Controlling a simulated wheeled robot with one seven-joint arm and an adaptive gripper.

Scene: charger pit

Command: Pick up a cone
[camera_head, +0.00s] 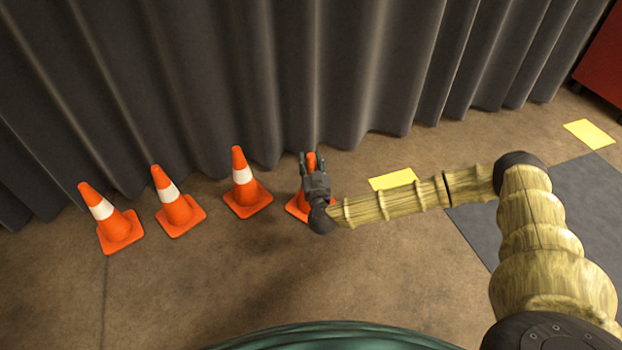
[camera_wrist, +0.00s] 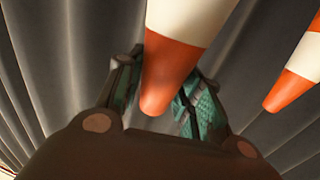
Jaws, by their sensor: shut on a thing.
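Several orange cones with a white band and square base stand on the floor in a row in the head view. My gripper (camera_head: 310,160) is at the rightmost cone (camera_head: 296,206), with its fingers on either side of the orange tip. In the wrist view the tip of that cone (camera_wrist: 190,30) sits between the two fingers (camera_wrist: 160,95), and my gripper is shut on it. My gripper hides most of this cone's body in the head view. The nearest other cone (camera_head: 242,190) stands to its left, apart from it.
Two more cones, a middle one (camera_head: 174,210) and the leftmost one (camera_head: 114,226), stand further left. A grey curtain (camera_head: 350,70) hangs close behind the row. A yellow floor patch (camera_head: 393,180) lies right of my gripper. The brown floor (camera_head: 250,270) in front is clear.

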